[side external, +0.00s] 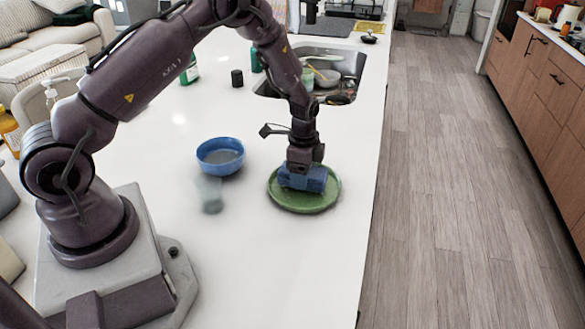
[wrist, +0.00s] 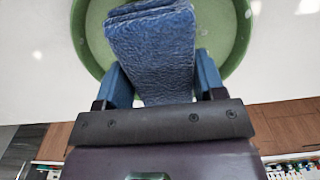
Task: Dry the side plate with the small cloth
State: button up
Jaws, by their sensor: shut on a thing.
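The green side plate (side external: 306,207) lies on the white counter near its right edge. It also shows in the wrist view (wrist: 97,40), partly covered by the cloth. The small blue cloth (side external: 313,180) is folded and held over the plate; in the wrist view the cloth (wrist: 152,50) sits between the fingers. My gripper (side external: 300,172) is above the plate, pointing down, shut on the cloth. The cloth appears to be at the plate's surface, but I cannot tell for sure whether it touches.
A blue bowl (side external: 220,156) stands left of the plate, with a blurred, pale translucent cup-like thing (side external: 211,195) in front of it. The sink (side external: 335,72) with dishes is at the back. A small black container (side external: 237,78) stands further back. The counter in front of the plate is clear.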

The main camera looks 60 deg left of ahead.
aim_at(284, 167)
jog(key=shift+w+d+f, duration=0.25)
jog(key=shift+w+d, duration=0.2)
jog(key=shift+w+d+f, duration=0.2)
jog(key=shift+w+d, duration=0.25)
jog(key=shift+w+d+f, duration=0.25)
jog(key=shift+w+d, duration=0.8)
jog(key=shift+s+a, duration=3.45)
jog(key=shift+a, duration=0.05)
jog(key=shift+w+d, duration=3.55)
jog(key=shift+d, duration=0.05)
jog(key=shift+s+a, duration=3.7)
notch_tip(284, 167, up, 10)
jog(key=shift+f, duration=0.15)
